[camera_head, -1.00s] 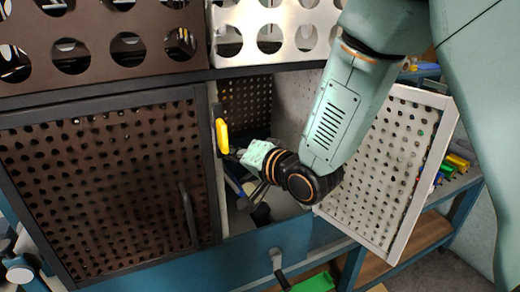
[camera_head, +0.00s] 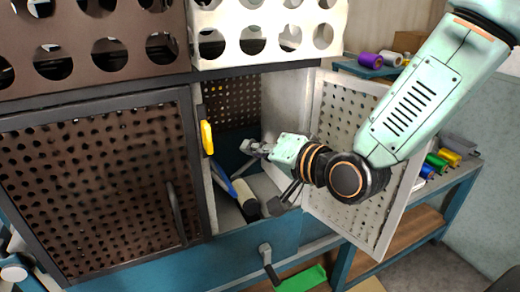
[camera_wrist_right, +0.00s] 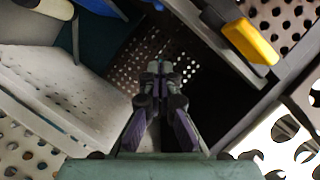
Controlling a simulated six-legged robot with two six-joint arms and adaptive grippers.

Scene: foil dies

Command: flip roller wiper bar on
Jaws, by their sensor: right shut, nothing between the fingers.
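A yellow handle-like piece (camera_head: 207,138) stands upright on the post at the left edge of the open cabinet compartment. It also shows at the upper right of the right wrist view (camera_wrist_right: 250,42). I cannot tell whether it belongs to the roller wiper bar. My right gripper (camera_head: 246,147) is in the compartment's opening, to the right of the yellow piece and apart from it. In the right wrist view its fingers (camera_wrist_right: 160,68) are together with nothing between them.
A blue-handled tool (camera_head: 242,190) and dark-handled items lie inside the compartment. A perforated white door (camera_head: 345,205) stands open at the right, behind my right arm. A closed brown perforated door (camera_head: 95,180) is at the left. Foil rolls (camera_head: 440,160) lie on a side shelf.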

